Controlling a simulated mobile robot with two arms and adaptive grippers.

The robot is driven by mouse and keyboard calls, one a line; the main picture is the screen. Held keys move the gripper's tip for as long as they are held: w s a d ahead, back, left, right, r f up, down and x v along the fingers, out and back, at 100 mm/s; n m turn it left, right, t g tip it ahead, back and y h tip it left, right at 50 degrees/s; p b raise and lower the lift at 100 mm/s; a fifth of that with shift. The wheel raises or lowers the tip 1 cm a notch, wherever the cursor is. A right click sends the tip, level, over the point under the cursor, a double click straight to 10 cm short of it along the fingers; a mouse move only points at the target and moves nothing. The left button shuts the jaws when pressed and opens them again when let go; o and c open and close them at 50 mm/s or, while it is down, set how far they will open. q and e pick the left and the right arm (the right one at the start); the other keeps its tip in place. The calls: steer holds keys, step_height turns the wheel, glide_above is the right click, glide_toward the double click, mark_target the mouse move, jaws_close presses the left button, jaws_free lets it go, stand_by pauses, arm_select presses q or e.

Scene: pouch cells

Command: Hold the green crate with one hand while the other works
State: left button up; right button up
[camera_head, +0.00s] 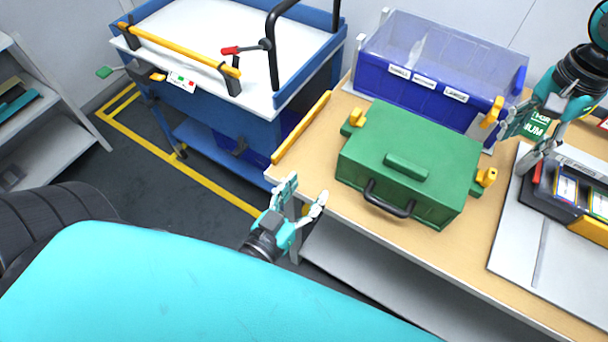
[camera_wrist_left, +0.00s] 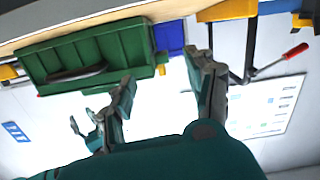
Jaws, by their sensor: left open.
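The green crate (camera_head: 412,150) is closed, with a lid and a black front handle (camera_head: 388,202), and sits on the wooden workbench (camera_head: 335,205). Yellow clamps sit at its left and right ends. It also shows in the left wrist view (camera_wrist_left: 112,50). My left gripper (camera_head: 306,190) is open and empty, in front of the bench's left edge, apart from the crate. Its spread fingers also show in the left wrist view (camera_wrist_left: 165,78). My right gripper (camera_head: 517,147) has its fingers spread, right of the crate and apart from it, near a black tray. Nothing shows between its fingers.
A blue bin with a clear lid (camera_head: 432,85) stands behind the crate. A black tray of pouch-like items (camera_head: 545,205) lies on a grey mat (camera_head: 520,255) at right. A blue cart (camera_head: 195,105) stands at back left. A yellow bar (camera_head: 301,128) runs along the bench's left edge.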

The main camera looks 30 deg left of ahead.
arm_select(q)
step_height(320, 180, up, 6)
steer(key=m+t, duration=0.1)
glide_toward(346, 128)
steer(key=w+r, duration=0.1)
steer(key=w, duration=0.2)
steer(key=w+r, duration=0.1)
steer(key=w, duration=0.2)
steer(key=w+r, duration=0.1)
steer(key=w, duration=0.3)
steer(key=shift+d, duration=0.4)
jaws_close()
